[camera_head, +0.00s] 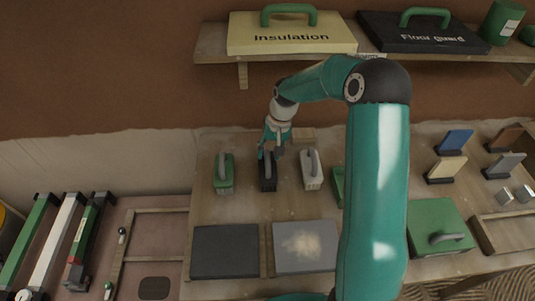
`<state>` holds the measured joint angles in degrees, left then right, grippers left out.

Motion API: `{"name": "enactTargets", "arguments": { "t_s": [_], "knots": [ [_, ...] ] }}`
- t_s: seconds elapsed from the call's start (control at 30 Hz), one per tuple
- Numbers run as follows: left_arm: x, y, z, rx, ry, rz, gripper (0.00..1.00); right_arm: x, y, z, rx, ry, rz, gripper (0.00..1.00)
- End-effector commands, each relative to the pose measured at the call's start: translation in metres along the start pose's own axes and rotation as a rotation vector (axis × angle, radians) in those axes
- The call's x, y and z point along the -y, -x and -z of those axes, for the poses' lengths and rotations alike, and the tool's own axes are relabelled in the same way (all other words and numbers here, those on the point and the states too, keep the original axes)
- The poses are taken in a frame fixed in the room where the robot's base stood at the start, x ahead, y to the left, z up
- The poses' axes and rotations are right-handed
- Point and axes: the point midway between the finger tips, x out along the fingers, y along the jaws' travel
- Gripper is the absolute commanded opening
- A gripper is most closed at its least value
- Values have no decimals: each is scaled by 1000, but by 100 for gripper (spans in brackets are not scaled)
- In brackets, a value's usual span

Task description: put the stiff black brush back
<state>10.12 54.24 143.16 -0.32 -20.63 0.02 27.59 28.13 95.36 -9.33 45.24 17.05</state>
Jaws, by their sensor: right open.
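The black brush (268,184) stands on the bench between a green brush (224,178) and a white brush (312,180). My right gripper (271,153) is open, pointing down at the far end of the black brush. Its fingers overlap the top of the brush's handle in the picture; I cannot tell whether they touch it. My right arm hides part of the bench to the right. My left gripper is not in view.
A dark grey mat (225,252) and a lighter grey mat (290,262) with a pale dusty patch lie at the bench front. A green box (425,218) with a handle stands right of my arm. A shelf (212,45) above holds insulation and floor guard cases.

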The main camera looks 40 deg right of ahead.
Motion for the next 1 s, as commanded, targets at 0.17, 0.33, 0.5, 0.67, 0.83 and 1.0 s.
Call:
{"name": "enactTargets", "arguments": {
  "t_s": [0.17,0.33,0.5,0.67,0.83,1.0],
  "knots": [
    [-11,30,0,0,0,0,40,1,47,0,-2,-2,0,41],
    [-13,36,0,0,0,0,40,-1,70,0,-3,-2,1,41],
    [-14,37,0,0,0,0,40,-1,84,0,-1,-2,1,41],
    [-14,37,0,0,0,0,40,-1,86,0,0,-2,1,41],
    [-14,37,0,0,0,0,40,-1,86,0,0,-2,1,41],
    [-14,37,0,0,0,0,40,-1,86,0,0,-2,0,41]
  ]
}}
